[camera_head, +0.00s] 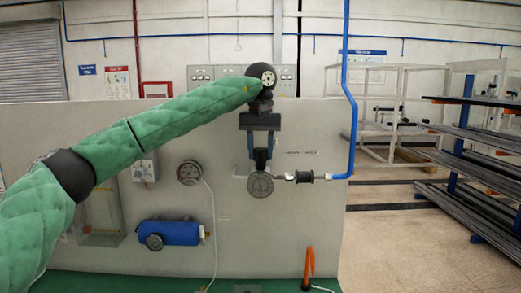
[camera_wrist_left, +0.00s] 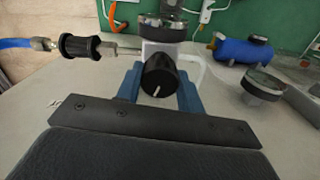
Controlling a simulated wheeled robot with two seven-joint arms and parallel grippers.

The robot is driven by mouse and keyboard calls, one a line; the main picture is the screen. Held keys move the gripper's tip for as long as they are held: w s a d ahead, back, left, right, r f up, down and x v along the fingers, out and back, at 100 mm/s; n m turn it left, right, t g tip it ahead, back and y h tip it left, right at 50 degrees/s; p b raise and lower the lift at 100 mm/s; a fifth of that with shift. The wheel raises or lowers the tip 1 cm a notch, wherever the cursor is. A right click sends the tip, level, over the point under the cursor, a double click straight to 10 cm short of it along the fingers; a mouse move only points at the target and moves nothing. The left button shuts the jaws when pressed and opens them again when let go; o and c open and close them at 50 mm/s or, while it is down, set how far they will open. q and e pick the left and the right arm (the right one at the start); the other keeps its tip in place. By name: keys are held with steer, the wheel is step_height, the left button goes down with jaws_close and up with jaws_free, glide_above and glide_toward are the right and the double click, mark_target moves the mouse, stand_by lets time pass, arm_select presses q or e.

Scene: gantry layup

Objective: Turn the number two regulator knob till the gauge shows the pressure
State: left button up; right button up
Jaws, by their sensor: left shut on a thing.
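My left gripper (camera_head: 260,162) reaches the upright panel from above, in the middle of the head view. In the left wrist view its two blue fingers (camera_wrist_left: 158,88) are closed on the sides of a black round knob (camera_wrist_left: 157,76) with a white pointer line. No number two label is legible. My right gripper is not in view.
A black inline fitting (camera_head: 304,177) and blue pipe (camera_head: 349,110) run right of the gauge. Another gauge (camera_head: 189,173) with a white cable is to the left, above a blue cylinder (camera_head: 178,232). An orange hose (camera_head: 310,262) stands below. Racks (camera_head: 470,160) are at right.

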mark_target(261, 148)
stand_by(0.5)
arm_select(q)
steer(key=o, duration=1)
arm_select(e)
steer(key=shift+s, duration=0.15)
arm_select(q)
steer(key=shift+r, duration=0.55)
step_height(261, 148, up, 5)
steer(key=shift+f+b, duration=0.1)
steer(key=shift+b, duration=0.8)
steer(key=shift+r, duration=0.9)
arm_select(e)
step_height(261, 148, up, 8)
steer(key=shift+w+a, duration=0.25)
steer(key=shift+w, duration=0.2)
